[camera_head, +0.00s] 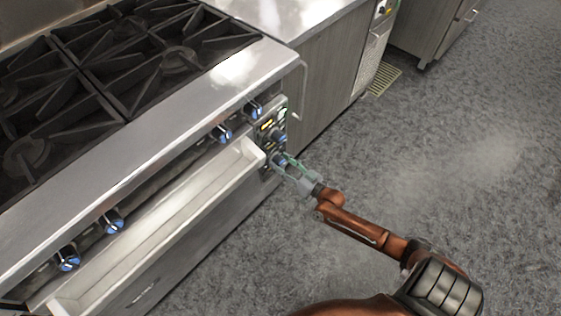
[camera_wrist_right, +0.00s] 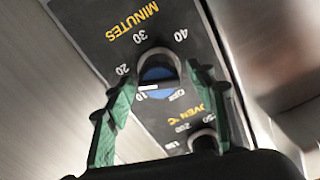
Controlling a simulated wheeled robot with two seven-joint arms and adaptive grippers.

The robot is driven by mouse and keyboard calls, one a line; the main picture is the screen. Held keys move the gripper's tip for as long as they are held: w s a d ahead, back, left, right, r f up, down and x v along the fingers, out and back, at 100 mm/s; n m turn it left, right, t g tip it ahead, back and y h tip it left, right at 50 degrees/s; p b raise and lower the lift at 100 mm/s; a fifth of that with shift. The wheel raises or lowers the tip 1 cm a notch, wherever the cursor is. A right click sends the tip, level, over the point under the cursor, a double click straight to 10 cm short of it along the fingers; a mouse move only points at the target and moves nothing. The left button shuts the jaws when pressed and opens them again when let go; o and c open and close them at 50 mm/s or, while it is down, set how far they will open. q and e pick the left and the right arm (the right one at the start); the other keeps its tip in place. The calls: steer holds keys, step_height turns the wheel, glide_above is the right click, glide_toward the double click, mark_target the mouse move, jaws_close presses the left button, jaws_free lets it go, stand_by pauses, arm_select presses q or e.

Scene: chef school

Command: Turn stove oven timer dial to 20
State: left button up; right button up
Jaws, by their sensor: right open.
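The timer dial (camera_wrist_right: 157,76) is a round knob with a blue face and a white mark, on a dark panel marked MINUTES, which appears upside down in the right wrist view. Its white mark lies on the side near the 10. In the head view the dial (camera_head: 280,160) is low on the stove's control panel, partly hidden by my gripper. My right gripper (camera_head: 287,168) is open at this dial. Its green fingers (camera_wrist_right: 158,98) are on either side of the knob in the wrist view; I cannot tell whether they touch it. My left gripper is not in view.
The oven °C dial (camera_wrist_right: 203,138) is beside the timer dial. A long pale open drawer or ledge (camera_head: 165,225) juts from the stove front, left of my gripper. Several blue-faced burner knobs (camera_head: 112,221) line the front. Grey floor (camera_head: 450,130) on the right is clear.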

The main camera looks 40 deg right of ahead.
steer(key=s, duration=1.1)
steer(key=shift+s+d, duration=0.15)
steer(key=shift+d, duration=0.3)
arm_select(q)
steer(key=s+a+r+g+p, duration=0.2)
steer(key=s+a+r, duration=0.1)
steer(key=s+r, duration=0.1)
arm_select(e)
steer(key=shift+n, duration=0.8)
steer(key=w, duration=0.3)
steer(key=w+b, duration=0.1)
steer(key=w, duration=0.3)
steer(key=w+a+b, duration=0.1)
steer(key=w, duration=0.2)
steer(key=shift+w, duration=0.35)
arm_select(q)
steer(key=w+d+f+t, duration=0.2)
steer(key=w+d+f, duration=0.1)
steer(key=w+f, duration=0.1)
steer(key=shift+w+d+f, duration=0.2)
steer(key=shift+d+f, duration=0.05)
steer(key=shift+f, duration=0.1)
arm_select(e)
steer(key=shift+w, duration=0.4)
steer(key=shift+c, duration=0.2)
